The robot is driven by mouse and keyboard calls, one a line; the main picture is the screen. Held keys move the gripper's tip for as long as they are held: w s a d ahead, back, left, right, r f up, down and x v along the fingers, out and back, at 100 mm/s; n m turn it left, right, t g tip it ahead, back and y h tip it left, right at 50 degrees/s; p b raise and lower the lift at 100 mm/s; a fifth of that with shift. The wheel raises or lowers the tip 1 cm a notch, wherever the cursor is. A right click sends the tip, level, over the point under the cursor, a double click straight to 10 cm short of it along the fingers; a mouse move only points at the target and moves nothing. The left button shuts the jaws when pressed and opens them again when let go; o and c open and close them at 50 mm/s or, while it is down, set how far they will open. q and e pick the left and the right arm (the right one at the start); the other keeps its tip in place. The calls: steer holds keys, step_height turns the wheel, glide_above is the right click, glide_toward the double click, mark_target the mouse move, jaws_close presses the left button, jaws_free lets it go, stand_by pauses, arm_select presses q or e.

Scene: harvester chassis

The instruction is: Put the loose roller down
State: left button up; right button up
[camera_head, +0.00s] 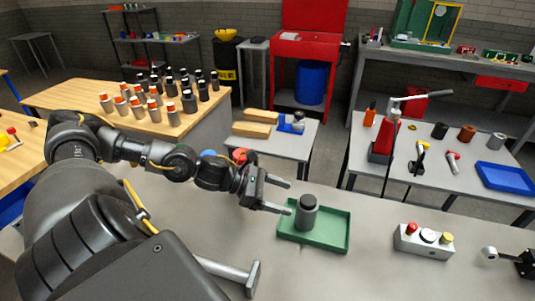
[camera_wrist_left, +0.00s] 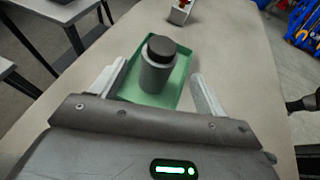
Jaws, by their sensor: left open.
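The loose roller (camera_head: 306,213) is a grey cylinder with a darker, narrower top. It stands upright in the green tray (camera_head: 336,238), near the tray's left side. My left gripper (camera_head: 281,196) is open and empty, just left of the roller. In the left wrist view the roller (camera_wrist_left: 157,66) stands in the tray (camera_wrist_left: 182,74) ahead of the open fingers (camera_wrist_left: 155,85), with a gap on both sides. The roller hides part of the tray floor. My right gripper is not clearly in view.
A metal T-shaped bar (camera_head: 251,278) is at the table's front. The table between tray and box is clear.

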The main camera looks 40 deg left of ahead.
arm_select(q)
steer(key=shift+b+v, duration=0.45)
steer(key=shift+v, duration=1.8)
